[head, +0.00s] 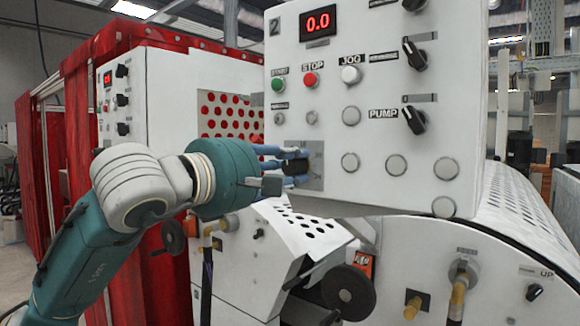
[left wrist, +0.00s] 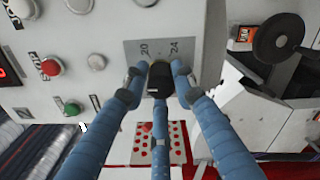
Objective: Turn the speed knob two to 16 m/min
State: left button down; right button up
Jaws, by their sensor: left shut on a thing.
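The control panel marked 2 (head: 345,100) has a red display (head: 318,22) reading 0.0. My left gripper (head: 290,162) reaches the plate at the panel's lower left. In the left wrist view its blue fingers (left wrist: 158,88) close around the knob from several sides. The knob's exact setting cannot be read. My right gripper is not in view.
Green (head: 278,84), red (head: 310,80) and white (head: 351,75) buttons sit above the dial. A black PUMP switch (head: 413,119) is to the right. A second panel (head: 145,95) stands behind at left by red curtains. A black handwheel (head: 348,292) is below.

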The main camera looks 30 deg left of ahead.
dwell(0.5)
pick_arm(q)
jog(key=c, duration=1.4)
grip_release()
jog(key=shift+d, duration=0.1)
jog(key=shift+c, duration=0.2)
jog(key=s, duration=0.9)
jog(key=shift+s+a, duration=0.2)
jog(key=shift+a, duration=0.15)
jog(key=s, duration=0.2)
jog(key=shift+s+a, duration=0.1)
jog(key=shift+s, duration=0.25)
